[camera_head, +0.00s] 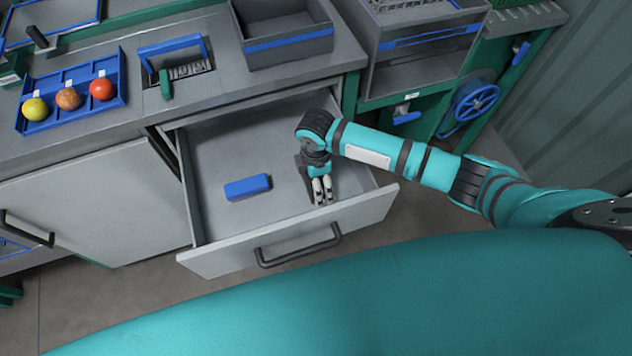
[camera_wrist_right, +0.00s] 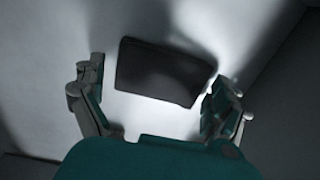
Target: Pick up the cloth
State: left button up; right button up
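A dark, flat rectangular thing (camera_wrist_right: 165,72), possibly the cloth, lies on the pale drawer floor in the right wrist view, ahead of and between the spread fingertips. Its material is too dark to tell. My right gripper (camera_head: 322,190) points down inside the open drawer (camera_head: 222,145), near its right side. In the right wrist view, the right gripper (camera_wrist_right: 158,92) is open, with a gap between the fingers and the dark thing. In the head view, the gripper and wrist mostly hide the area below them. My left gripper is out of view.
A blue block (camera_head: 247,187) lies in the drawer, left of the gripper. The drawer's front panel (camera_head: 300,232) and side walls surround the hand.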

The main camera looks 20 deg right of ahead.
jog(key=c, duration=0.8)
notch_tip(320, 180, up, 10)
jog(key=shift+p, duration=0.4)
